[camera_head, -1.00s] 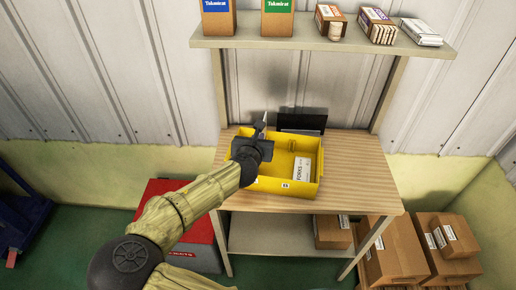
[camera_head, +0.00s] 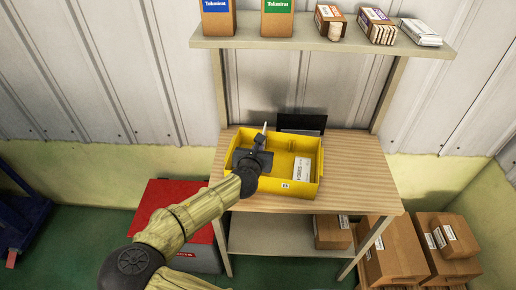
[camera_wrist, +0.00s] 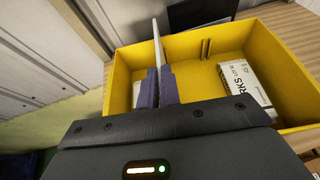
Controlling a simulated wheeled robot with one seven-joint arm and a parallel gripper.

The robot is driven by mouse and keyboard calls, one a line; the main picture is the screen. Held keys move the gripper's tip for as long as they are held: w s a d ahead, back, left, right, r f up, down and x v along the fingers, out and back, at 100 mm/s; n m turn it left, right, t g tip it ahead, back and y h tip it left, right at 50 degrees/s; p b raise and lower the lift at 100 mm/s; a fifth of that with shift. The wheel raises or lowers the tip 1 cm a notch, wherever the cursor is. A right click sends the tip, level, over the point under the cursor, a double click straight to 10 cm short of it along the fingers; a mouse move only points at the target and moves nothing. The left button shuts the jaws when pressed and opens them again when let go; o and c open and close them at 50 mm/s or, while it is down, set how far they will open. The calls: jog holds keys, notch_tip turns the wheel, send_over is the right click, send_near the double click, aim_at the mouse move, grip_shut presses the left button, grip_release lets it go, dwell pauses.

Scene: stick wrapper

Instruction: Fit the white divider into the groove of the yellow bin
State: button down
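The yellow bin (camera_head: 316,183) stands on the wooden table; it also fills much of the wrist view (camera_wrist: 270,50). My gripper (camera_head: 260,139) is over the left part of the bin. In the wrist view my gripper (camera_wrist: 160,74) is shut on the thin white divider (camera_wrist: 158,45), seen nearly edge-on and sticking up beyond the fingertips. The divider's tip (camera_head: 265,128) shows near the bin's back wall in the head view. A groove (camera_wrist: 205,48) shows on the bin's far inner wall, right of the divider. The divider's lower part is hidden by the fingers.
A white printed packet (camera_head: 302,169) lies in the bin's right part. A black panel (camera_head: 301,123) stands behind the bin. A shelf (camera_head: 300,43) with boxes hangs above. The table's right side (camera_head: 360,175) is clear.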

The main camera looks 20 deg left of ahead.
jog(key=shift+f, duration=0.45)
jog(key=c, duration=1.6)
grip_release()
jog(key=shift+r, duration=0.15)
